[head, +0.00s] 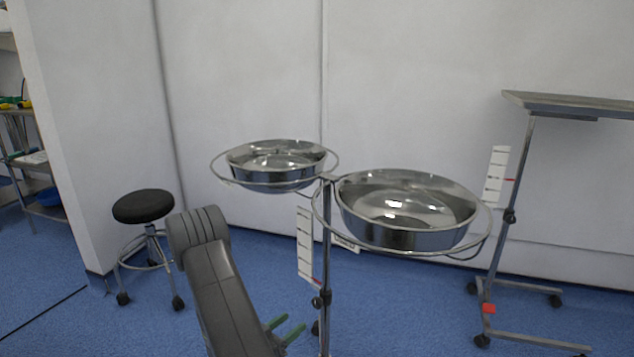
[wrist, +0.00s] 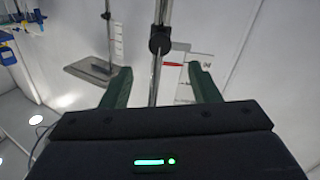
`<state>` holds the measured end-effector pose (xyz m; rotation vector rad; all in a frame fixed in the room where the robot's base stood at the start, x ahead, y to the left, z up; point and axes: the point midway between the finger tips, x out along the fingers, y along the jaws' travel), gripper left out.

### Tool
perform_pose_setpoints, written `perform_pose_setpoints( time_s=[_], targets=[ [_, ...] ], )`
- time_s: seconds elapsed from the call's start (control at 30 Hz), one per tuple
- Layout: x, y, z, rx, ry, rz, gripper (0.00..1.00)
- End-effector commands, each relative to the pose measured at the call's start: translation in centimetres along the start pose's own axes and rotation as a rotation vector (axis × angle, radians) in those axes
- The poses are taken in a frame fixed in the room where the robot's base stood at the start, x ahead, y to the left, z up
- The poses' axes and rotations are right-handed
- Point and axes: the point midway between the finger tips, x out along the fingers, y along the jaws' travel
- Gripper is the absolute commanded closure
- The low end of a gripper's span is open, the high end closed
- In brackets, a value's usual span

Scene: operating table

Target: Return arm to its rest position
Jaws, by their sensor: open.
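My arm (head: 225,295) shows in the head view, folded low at the bottom centre-left. My gripper (head: 289,326) is partly in view beside it, with green fingers near the bottom edge, left of the basin stand's pole (head: 325,260). In the wrist view my gripper (wrist: 163,80) has its two green fingers spread apart with nothing held between them. A metal pole (wrist: 160,45) with a dark clamp shows beyond the fingers in that view. Whether it stands within finger reach I cannot tell.
Two steel basins, a left one (head: 275,165) and a right one (head: 408,210), sit in ring holders above my gripper. A black stool (head: 143,207) stands left, a wheeled tray stand (head: 570,104) right. A white wall is behind; blue floor shows between.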

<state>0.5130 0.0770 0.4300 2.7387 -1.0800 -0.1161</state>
Motion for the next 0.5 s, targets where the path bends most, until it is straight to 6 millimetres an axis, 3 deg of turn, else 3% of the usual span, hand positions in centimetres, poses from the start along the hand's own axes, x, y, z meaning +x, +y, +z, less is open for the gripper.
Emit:
perform_pose_setpoints(
  time_s=[0.5],
  targets=[
    [7.5,0.1,0.1,0.003,0.001,0.004,0.45]
  ],
)
